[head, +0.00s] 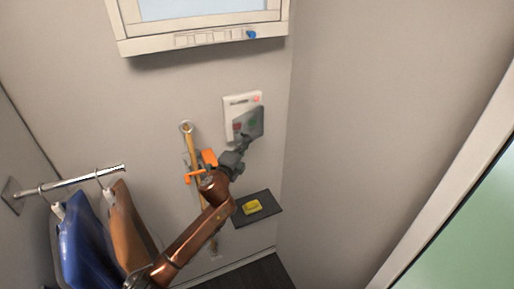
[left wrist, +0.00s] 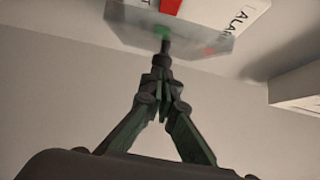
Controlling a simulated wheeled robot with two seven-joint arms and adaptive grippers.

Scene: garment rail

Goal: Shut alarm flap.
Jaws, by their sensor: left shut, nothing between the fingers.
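The flap looks tilted out from the box; I cannot tell how far. My left gripper (head: 244,142) is shut and empty, at the flap's lower edge. In the left wrist view, the fingertips (left wrist: 165,47) overlap the edge of the flap (left wrist: 200,42), close to the green spot; contact is unclear. My right gripper is not in view.
A window frame with a blue knob (head: 251,34) is above. A garment rail (head: 85,180) with blue and brown garments is at left. An orange-handled wooden pole (head: 189,150) hangs behind my left arm. A dark shelf (head: 270,205) below holds a yellow item (head: 252,207).

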